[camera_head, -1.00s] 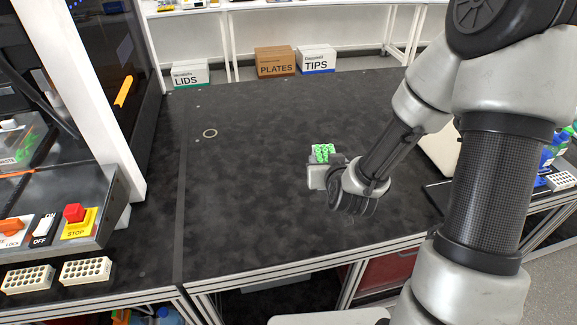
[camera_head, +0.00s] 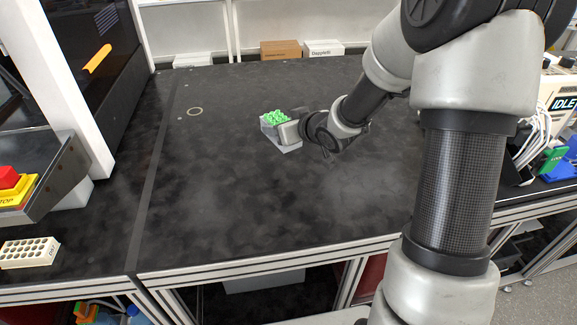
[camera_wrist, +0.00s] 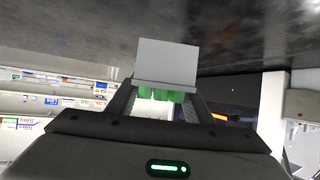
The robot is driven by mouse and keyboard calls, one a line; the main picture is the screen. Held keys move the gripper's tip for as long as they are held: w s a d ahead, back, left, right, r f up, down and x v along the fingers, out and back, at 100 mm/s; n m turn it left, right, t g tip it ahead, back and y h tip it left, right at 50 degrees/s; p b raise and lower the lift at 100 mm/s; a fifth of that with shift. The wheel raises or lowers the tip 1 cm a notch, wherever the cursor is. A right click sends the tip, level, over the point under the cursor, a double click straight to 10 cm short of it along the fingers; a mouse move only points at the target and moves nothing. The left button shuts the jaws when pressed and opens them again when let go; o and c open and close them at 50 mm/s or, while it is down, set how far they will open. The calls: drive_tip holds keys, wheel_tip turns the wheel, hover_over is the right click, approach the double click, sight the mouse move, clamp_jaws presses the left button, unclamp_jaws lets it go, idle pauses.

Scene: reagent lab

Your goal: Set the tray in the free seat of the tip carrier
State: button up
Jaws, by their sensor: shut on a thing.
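My gripper (camera_head: 290,132) is shut on a small grey tray (camera_head: 267,128) with several green pieces on top. It holds the tray over the black bench, left of my arm; I cannot tell the exact height. In the wrist view the tray (camera_wrist: 166,62) shows as a plain grey face between the fingers (camera_wrist: 160,103), with the green pieces at its lower edge. No tip carrier that I can make out for sure shows in these frames.
The black bench top (camera_head: 230,190) is mostly clear, with a pale ring (camera_head: 195,112) at its back left. A white rack with holes (camera_head: 29,252) lies at the far left. A machine with a red button (camera_head: 8,178) stands at left.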

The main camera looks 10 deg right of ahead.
drive_tip(key=shift+w+d+f, duration=0.15)
drive_tip(key=shift+f, duration=0.3)
wheel_tip(320, 180, down, 10)
drive_tip(key=b, duration=0.3)
drive_tip(key=shift+r+b, duration=0.2)
drive_tip(key=shift+b, duration=0.2)
drive_tip(key=shift+f, duration=0.15)
drive_tip(key=o, duration=1)
drive_tip(key=shift+o, duration=0.2)
